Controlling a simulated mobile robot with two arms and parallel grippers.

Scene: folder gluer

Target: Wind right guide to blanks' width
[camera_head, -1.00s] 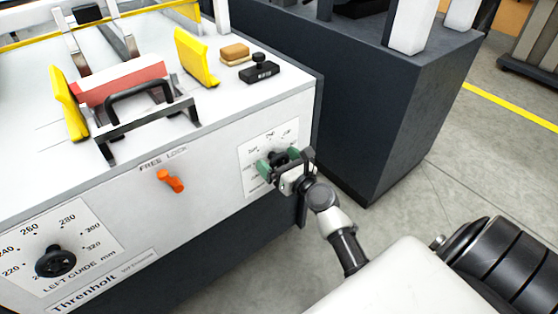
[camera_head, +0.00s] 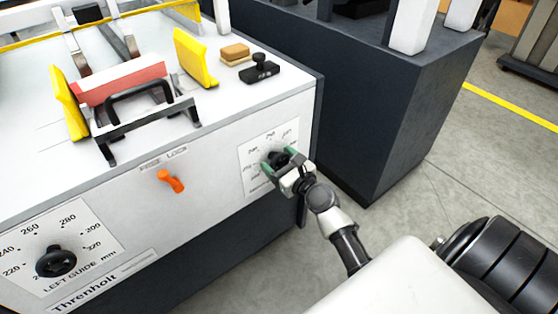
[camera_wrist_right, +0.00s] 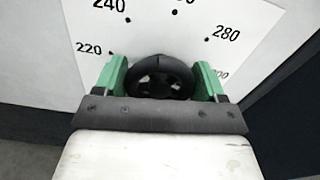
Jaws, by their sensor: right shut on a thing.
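The right guide's black knob (camera_wrist_right: 160,78) sits on a white dial plate (camera_wrist_right: 190,25) with numbers around it. My right gripper (camera_head: 277,163) is shut on this knob, with a green finger on each side of it; the fingers also show in the right wrist view (camera_wrist_right: 163,82). The knob's pointer cannot be made out. The two yellow guides (camera_head: 70,103) and (camera_head: 196,58) stand on the machine top. Red-topped blanks (camera_head: 122,82) lie between them, with a gap before the right yellow guide. My left gripper is not in view.
The left guide knob (camera_head: 55,261) is on the front panel at lower left. An orange lock lever (camera_head: 171,181) is between the dials. A black stamp (camera_head: 259,70) and a tan block (camera_head: 235,52) lie on top. A dark cabinet (camera_head: 385,110) stands to the right.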

